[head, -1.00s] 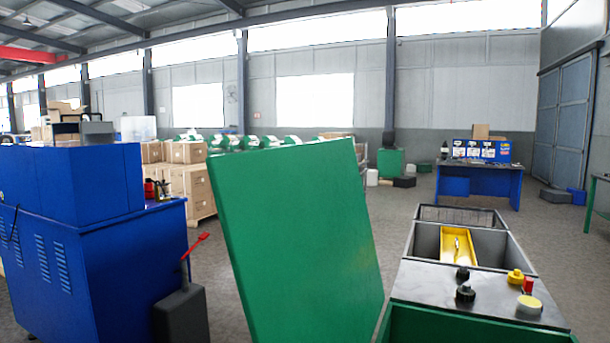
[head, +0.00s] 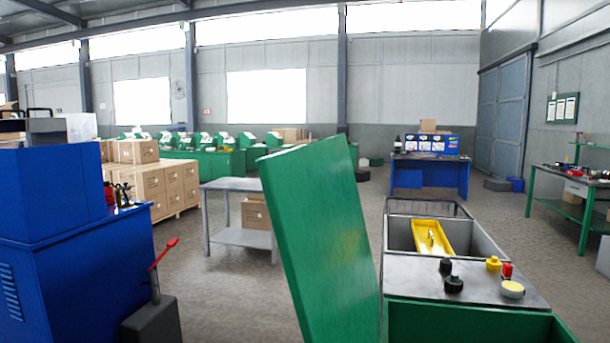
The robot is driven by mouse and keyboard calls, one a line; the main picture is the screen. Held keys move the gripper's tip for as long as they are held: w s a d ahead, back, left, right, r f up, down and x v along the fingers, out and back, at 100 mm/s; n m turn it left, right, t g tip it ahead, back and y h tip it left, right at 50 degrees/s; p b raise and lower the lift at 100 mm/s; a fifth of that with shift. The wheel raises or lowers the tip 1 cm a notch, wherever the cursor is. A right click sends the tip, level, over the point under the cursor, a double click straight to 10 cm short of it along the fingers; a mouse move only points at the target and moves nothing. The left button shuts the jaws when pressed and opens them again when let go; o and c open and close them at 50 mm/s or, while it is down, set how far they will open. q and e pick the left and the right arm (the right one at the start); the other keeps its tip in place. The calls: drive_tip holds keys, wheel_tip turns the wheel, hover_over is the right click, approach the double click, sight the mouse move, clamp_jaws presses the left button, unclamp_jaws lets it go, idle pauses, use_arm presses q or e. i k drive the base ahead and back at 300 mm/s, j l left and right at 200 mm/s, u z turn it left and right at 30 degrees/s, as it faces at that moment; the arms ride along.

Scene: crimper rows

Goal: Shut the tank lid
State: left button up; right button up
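The green tank lid (head: 325,235) stands raised and tilted at the left side of the tank, in the middle of the head view. The tank (head: 470,322) is a green body with a dark grey top plate (head: 415,283) and an open grey basin behind it. A yellow tray (head: 433,237) lies in the basin. Black, yellow and red caps or knobs and a pale round one (head: 512,289) stand on the top plate. Neither of my grippers shows in the head view.
A blue machine cabinet (head: 75,265) stands at the left, with a red-handled grey block (head: 152,320) beside it. A grey table (head: 240,186) stands behind the lid. A blue desk (head: 430,176) and a green workbench (head: 570,210) stand farther back. Floor is open right of the tank.

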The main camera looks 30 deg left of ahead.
sight(311, 194)
drive_tip(key=k+j, duration=0.1)
drive_tip(key=j, duration=0.45)
drive_tip(key=k+j, duration=0.1)
drive_tip(key=j, duration=0.5)
drive_tip(key=k+j, duration=0.1)
drive_tip(key=j, duration=0.45)
